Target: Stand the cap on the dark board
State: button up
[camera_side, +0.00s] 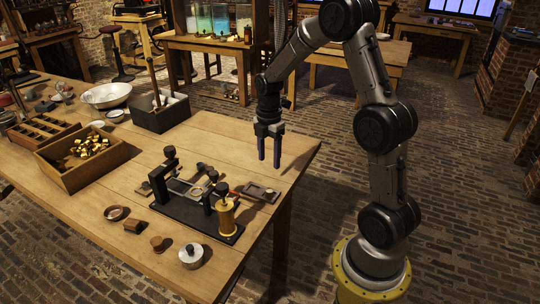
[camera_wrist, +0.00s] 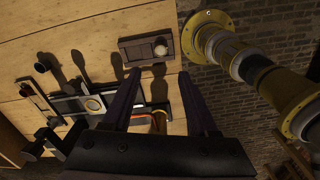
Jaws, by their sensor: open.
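The dark board (camera_side: 190,215) lies on the wooden table near its right end, with black posts and metal fittings on it. A brass cylinder with a dark knob (camera_side: 226,217) stands at its front right end. Part of the board's apparatus shows at lower left in the wrist view (camera_wrist: 90,107). A squat grey round piece with a dark knob (camera_side: 191,254) sits on the table in front of the board; it looks like a cap, but I cannot be sure. My gripper (camera_side: 270,162) is open and empty above the table's right edge; its fingers also show in the wrist view (camera_wrist: 160,75).
A small dark tray (camera_side: 262,192) holding a pale round piece lies right of the board, below my gripper. A copper dish (camera_side: 116,213), a brown block (camera_side: 133,226) and a brown disc (camera_side: 157,243) lie at front left. A wooden box (camera_side: 80,180) of brass pieces stands behind.

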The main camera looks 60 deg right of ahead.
jog(key=s+a+r+m+t, duration=0.2)
jog(key=a+r+m, duration=0.2)
jog(key=a+r, duration=0.3)
jog(key=s+a+r+m+t, duration=0.1)
jog(key=s+a+r+m, duration=0.3)
jog(key=s, duration=0.4)
jog(key=s+a+r+m+t, duration=0.2)
jog(key=s+a+r+m, duration=0.2)
jog(key=s+a+m, duration=0.3)
jog(key=shift+s+t, duration=0.3)
jog(key=shift+s, duration=0.25)
